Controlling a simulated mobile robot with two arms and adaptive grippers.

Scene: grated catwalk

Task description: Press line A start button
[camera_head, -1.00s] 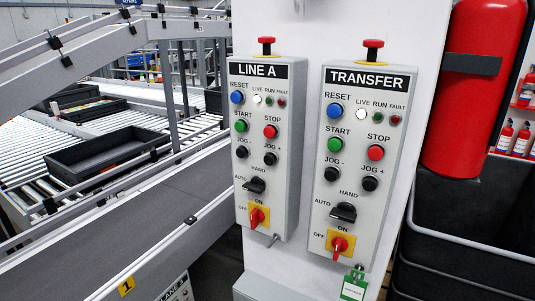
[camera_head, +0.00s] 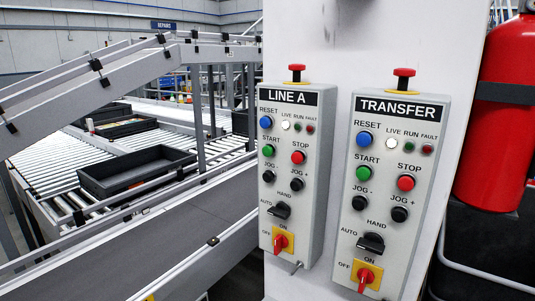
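The LINE A control box (camera_head: 289,180) is a grey panel on a white post, left of the similar TRANSFER box (camera_head: 389,195). The green START button of LINE A (camera_head: 268,151) is on its left side, under the blue RESET button (camera_head: 265,122) and left of the red STOP button (camera_head: 298,157). A red mushroom button (camera_head: 295,73) tops the LINE A box. The LIVE lamp (camera_head: 285,126) looks white; the RUN lamp looks dark green. The TRANSFER box has its own green START button (camera_head: 363,173). Neither of my grippers is in view.
A conveyor side rail (camera_head: 150,240) runs along the left, close to the LINE A box. Black totes (camera_head: 135,172) rest on rollers behind it. A red extinguisher (camera_head: 500,120) hangs at the right, above a dark bin (camera_head: 485,240).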

